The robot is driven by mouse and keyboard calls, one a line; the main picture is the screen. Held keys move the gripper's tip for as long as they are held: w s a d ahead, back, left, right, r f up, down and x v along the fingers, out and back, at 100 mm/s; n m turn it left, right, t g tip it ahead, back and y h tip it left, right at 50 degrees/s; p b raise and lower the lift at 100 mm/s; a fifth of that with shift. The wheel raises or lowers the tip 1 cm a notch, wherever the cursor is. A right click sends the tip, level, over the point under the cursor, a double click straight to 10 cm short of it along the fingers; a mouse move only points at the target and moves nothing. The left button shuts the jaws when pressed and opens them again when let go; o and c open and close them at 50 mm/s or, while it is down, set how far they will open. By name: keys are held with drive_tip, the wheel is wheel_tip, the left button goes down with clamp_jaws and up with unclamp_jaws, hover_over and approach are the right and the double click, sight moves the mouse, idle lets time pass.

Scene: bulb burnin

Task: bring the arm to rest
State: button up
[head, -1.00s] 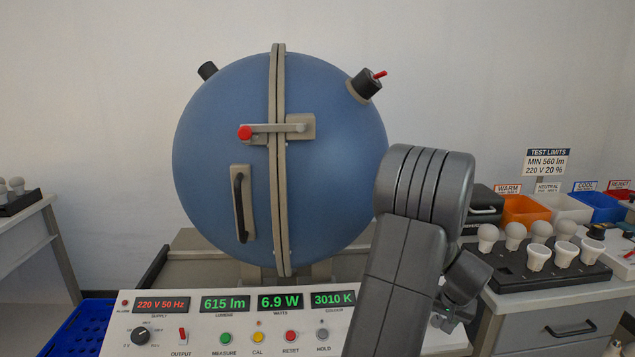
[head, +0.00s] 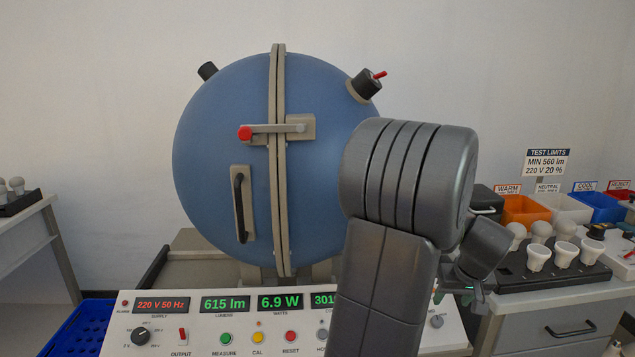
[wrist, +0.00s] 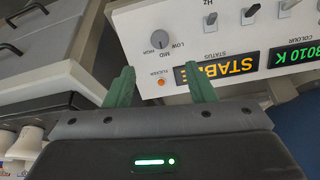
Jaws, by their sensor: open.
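My gripper shows in the wrist view (wrist: 163,88) with its two green fingers apart and nothing between them. It hangs in front of the instrument panel (wrist: 205,40), whose display reads "STABLE" in part, the finger hiding some of it. In the head view my arm covers the right part of the panel (head: 190,340), and the gripper is mostly hidden behind the arm, with only a little green showing. The blue sphere (head: 225,130) is closed, with its red-tipped latch (head: 270,129) lying across the seam.
At right, a bench holds a black tray (head: 540,278) of white bulbs, with orange (head: 525,212), white and blue (head: 598,208) bins behind it. The panel reads 615 lm and 6.9 W. A blue crate (head: 75,330) sits low at left.

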drive_tip(key=shift+v, duration=1.05)
drive_tip(key=shift+f, duration=0.1)
